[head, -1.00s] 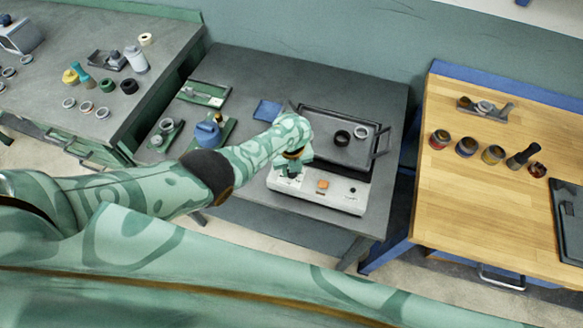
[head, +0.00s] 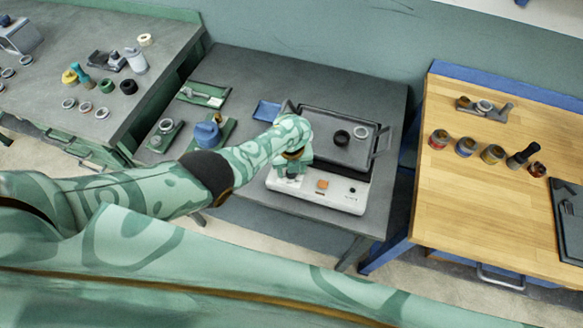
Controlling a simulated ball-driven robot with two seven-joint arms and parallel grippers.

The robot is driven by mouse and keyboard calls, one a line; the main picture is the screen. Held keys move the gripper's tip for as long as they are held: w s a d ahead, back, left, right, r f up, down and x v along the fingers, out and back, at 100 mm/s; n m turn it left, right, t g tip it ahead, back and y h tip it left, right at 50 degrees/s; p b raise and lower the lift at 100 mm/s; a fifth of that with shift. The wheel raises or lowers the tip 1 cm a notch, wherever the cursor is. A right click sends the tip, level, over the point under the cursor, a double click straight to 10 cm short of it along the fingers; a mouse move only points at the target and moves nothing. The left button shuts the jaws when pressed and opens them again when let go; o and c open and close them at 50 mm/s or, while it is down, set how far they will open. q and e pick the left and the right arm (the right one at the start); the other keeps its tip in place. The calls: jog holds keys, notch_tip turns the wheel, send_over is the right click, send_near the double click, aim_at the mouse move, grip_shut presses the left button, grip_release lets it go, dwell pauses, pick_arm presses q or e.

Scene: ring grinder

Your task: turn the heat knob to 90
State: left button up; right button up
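A heating unit with a dark plate on top (head: 340,128) has a white front panel (head: 315,203) on the middle grey table. An orange button or switch (head: 322,184) sits near the middle of the panel and a small dark control (head: 352,190) towards its right end. My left gripper (head: 288,172) points down at the left end of the panel. Whatever lies under it, and any heat knob there, is hidden by the gripper. I cannot read a dial or see the gap between its fingers. My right gripper is not in view.
A blue jug (head: 207,134) and a blue tray (head: 268,110) stand to the left. A wooden bench (head: 480,190) with jars is at the right.

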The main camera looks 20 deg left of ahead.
pick_arm(q)
jog(key=shift+r, duration=0.1)
notch_tip(320, 180, up, 16)
jog(key=p, duration=0.9)
jog(key=shift+p, duration=0.35)
